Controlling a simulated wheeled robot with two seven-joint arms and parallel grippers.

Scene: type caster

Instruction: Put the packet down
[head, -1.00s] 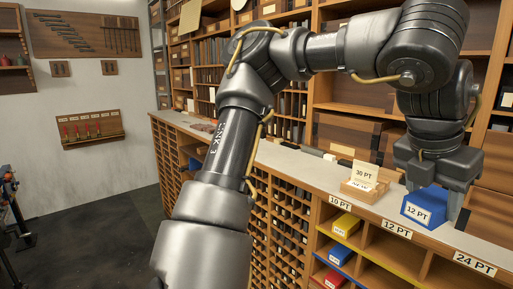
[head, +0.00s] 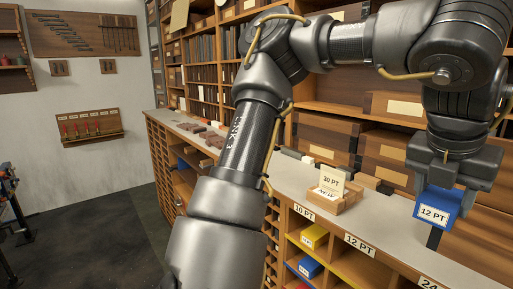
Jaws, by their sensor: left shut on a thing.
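The packet (head: 434,208) is a blue block with a white "12 PT" label, at the right of the head view. My left gripper (head: 446,200) points down from above and is shut on it, with its fingers at the packet's sides. The packet is over the pale counter top (head: 385,228), near its front edge. A dark upright strip shows just below it; I cannot tell whether the packet touches the counter. My right gripper is not in view.
A small wooden box (head: 349,201) with a "30 PT" card (head: 332,181) stands on the counter, left of the packet. Labelled cubbies below hold a yellow packet (head: 314,236) and a blue one (head: 310,265). Wooden drawers (head: 388,151) stand behind. Counter between box and packet is clear.

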